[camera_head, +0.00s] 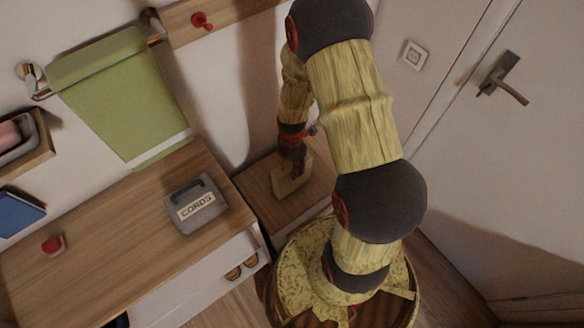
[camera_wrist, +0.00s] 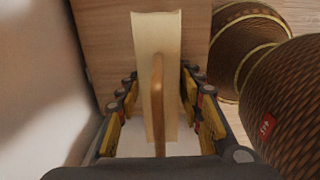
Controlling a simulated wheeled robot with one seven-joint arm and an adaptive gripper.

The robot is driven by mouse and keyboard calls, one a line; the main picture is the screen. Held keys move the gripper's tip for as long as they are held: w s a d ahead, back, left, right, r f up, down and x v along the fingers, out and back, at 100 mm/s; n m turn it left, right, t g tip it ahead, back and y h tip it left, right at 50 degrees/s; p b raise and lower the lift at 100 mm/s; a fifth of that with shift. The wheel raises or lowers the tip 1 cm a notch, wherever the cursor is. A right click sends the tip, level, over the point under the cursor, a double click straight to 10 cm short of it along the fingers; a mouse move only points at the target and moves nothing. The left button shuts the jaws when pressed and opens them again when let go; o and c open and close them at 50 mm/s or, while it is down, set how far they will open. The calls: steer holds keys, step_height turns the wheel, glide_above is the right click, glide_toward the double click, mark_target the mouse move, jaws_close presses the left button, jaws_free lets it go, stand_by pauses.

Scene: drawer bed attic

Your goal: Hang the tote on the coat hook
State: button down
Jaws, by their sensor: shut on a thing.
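The tote (camera_head: 291,182) is a small cream bag by the low wooden surface at the centre of the head view. In the wrist view the tote (camera_wrist: 143,50) shows from above, with a tan strap-like handle (camera_wrist: 158,95) running down its middle. My gripper (camera_head: 292,153) points down at the top of the tote and is shut on it. In the wrist view the fingers of my gripper (camera_wrist: 164,118) stand on either side of the handle; their exact contact is hard to see. The coat hook (camera_head: 200,20) is a red peg on a wooden wall rail (camera_head: 228,10), above and left of my gripper.
A green towel (camera_head: 120,95) hangs on a metal bar left of the rail. A grey box labelled CORDS (camera_head: 196,204) and a red object (camera_head: 53,244) stand on the wooden dresser top (camera_head: 115,235). A white door with a handle (camera_head: 503,78) is at right.

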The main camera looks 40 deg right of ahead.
steer(key=shift+f, duration=0.1)
steer(key=c, duration=1.2)
jaws_free()
